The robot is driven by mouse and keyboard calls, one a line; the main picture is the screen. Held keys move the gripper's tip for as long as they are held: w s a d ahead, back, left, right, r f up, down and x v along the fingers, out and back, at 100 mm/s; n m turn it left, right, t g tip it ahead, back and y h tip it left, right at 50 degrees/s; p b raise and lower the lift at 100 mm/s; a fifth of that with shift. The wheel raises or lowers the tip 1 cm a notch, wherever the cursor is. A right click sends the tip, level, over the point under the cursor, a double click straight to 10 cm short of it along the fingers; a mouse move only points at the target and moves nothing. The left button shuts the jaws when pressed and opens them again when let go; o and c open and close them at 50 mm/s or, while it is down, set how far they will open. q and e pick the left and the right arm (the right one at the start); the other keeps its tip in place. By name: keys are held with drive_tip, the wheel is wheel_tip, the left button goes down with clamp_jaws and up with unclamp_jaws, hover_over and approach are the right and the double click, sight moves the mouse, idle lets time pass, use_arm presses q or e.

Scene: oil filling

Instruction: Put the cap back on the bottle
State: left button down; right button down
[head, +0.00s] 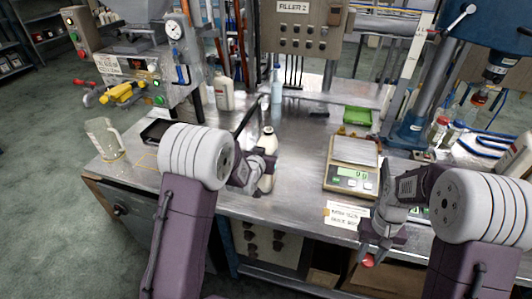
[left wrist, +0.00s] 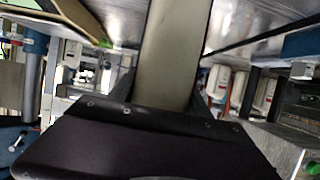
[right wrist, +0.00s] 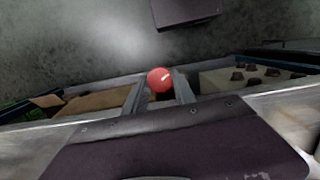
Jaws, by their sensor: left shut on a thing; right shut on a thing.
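A cream bottle (head: 268,146) stands upright on the metal bench in the head view, its lower part partly behind my left gripper. My left gripper (head: 262,168) is shut on the bottle's side; in the left wrist view the bottle (left wrist: 170,55) fills the space between the fingers. The bottle's mouth is too small to make out. A red cap (right wrist: 160,79) is between the fingertips of my right gripper (right wrist: 162,88), which is shut on it. In the head view the cap (head: 368,261) is low, in front of the bench edge, right of and below the bottle.
A scale (head: 352,176) stands on the bench right of the bottle, with a green tray (head: 357,116) behind it. A clear jug (head: 104,140) stands at the left. A white bottle (head: 223,93) and a bluish bottle (head: 277,88) stand behind. A paper label (head: 346,214) lies at the front edge.

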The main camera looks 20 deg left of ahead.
use_arm(q)
drive_tip(key=shift+c, duration=2.4)
unclamp_jaws()
drive_tip(key=shift+f, duration=0.15)
drive_tip(key=v, duration=1.2)
drive_tip(key=s+f+g, duration=0.5)
drive_tip(key=s+g, duration=0.1)
drive_tip(key=s, duration=0.4)
drive_tip(key=s+f+g, duration=0.6)
drive_tip(key=s, duration=0.5)
drive_tip(key=shift+s+f, duration=0.2)
drive_tip(key=shift+f, duration=0.15)
